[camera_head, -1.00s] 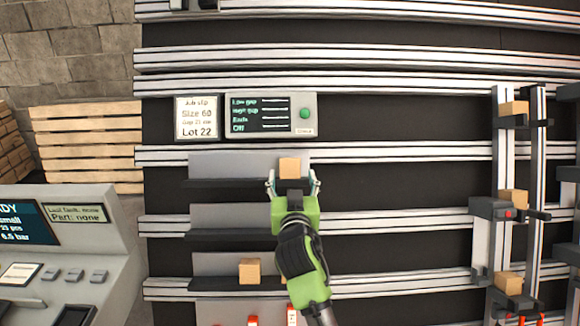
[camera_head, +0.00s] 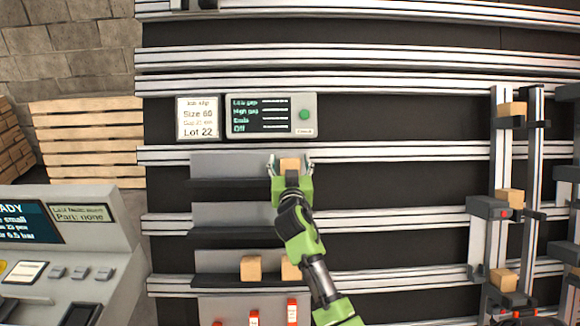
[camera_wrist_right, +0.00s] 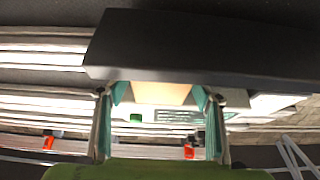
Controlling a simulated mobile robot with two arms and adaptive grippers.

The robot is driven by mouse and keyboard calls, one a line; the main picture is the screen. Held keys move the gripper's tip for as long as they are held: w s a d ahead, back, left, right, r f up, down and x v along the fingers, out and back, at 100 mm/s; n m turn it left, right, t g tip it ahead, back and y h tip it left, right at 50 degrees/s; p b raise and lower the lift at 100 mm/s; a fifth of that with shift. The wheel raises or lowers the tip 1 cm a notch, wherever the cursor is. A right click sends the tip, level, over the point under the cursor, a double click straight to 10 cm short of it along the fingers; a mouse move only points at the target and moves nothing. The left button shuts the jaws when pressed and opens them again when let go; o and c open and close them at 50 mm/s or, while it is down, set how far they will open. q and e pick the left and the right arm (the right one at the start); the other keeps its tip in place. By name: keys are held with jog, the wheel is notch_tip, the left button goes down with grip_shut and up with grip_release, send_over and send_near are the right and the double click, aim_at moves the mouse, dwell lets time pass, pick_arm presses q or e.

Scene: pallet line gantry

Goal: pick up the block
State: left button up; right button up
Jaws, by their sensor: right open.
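A tan wooden block (camera_head: 290,164) sits on the top grey shelf (camera_head: 230,168) under the display box. My right gripper (camera_head: 289,168) is open, with one finger on each side of this block. In the right wrist view the block (camera_wrist_right: 160,93) shows between the two teal-padded fingers (camera_wrist_right: 160,98), with a gap at each side. The gripper hides the block's lower part in the head view. My left gripper is not in view.
An upright rack (camera_head: 497,150) with several blocks stands at right. A control console (camera_head: 105,225) stands at left.

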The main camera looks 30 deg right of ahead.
jog(key=c, duration=1.2)
jog(key=shift+c, duration=0.6)
jog(key=shift+r, duration=0.15)
